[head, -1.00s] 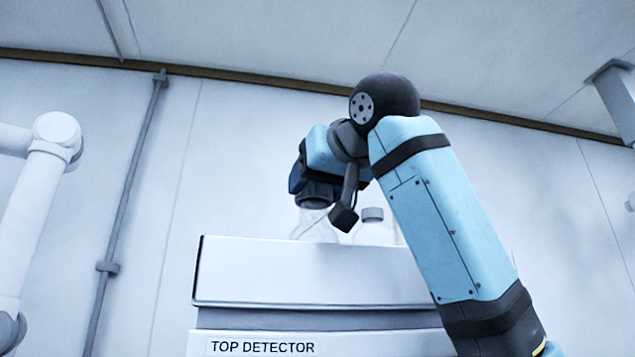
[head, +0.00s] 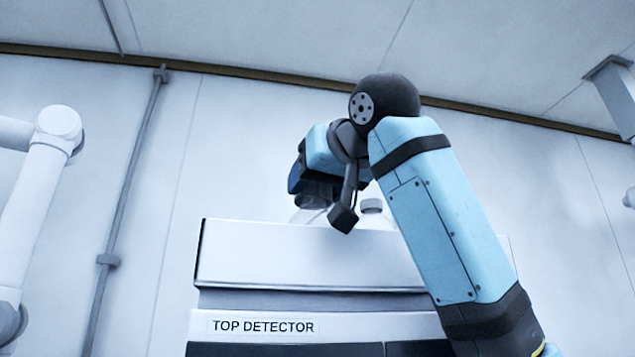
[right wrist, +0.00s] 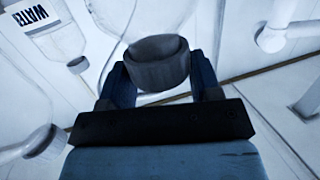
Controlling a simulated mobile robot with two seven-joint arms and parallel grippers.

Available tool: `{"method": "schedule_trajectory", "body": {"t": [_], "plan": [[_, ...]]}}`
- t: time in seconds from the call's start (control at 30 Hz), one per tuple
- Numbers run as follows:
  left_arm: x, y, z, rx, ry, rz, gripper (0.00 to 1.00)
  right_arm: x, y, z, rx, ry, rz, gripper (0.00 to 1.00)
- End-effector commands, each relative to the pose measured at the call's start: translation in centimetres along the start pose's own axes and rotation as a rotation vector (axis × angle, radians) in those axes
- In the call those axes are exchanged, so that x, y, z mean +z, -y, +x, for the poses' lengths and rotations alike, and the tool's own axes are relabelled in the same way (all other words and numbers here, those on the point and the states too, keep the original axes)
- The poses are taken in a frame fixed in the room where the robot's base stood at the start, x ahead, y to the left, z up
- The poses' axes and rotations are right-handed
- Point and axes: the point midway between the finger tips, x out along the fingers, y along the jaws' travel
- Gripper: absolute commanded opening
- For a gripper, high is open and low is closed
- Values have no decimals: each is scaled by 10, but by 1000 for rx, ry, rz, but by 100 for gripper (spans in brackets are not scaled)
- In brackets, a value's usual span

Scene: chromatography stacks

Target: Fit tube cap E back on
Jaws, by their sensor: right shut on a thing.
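My right gripper (head: 318,195) is above the detector's top, partly hidden by my own wrist. In the right wrist view its two fingers (right wrist: 160,85) are shut on a dark ribbed round cap (right wrist: 160,72). The cap lines up with the neck of a clear bottle (right wrist: 152,14); I cannot tell whether it is seated or how tight it is. The bottle also shows faintly below the gripper in the head view (head: 306,216). No letter E or tube is readable on any cap. My left gripper is not in view.
The white box labelled TOP DETECTOR (head: 300,262) fills the lower middle. A second capped bottle (head: 371,206) stands on top, right of my gripper. A bottle labelled WATE... (right wrist: 45,35) and another capped bottle (right wrist: 40,145) are on the wrist view's left.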

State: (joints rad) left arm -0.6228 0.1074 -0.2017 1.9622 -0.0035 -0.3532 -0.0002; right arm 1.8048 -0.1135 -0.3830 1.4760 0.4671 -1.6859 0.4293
Motion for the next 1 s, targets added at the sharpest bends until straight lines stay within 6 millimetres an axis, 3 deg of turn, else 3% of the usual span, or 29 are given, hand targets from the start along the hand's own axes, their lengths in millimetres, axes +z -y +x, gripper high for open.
{"method": "schedule_trajectory", "body": {"t": [0.27, 0.3, 0.43, 0.6, 0.7, 1.0], "plan": [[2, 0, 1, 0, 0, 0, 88, 2, 0, 0, 0, 0, 0, 33], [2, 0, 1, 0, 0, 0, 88, 2, 0, 0, 0, 0, 0, 60], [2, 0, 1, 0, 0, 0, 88, 2, 0, 0, 0, 0, 0, 87], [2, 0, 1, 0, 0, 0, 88, 2, 0, 0, 0, 0, 0, 87], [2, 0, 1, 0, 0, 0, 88, 2, 0, 0, 0, 0, 0, 100], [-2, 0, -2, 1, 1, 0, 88, -4, 0, -1, 0, 0, 0, 100]]}}
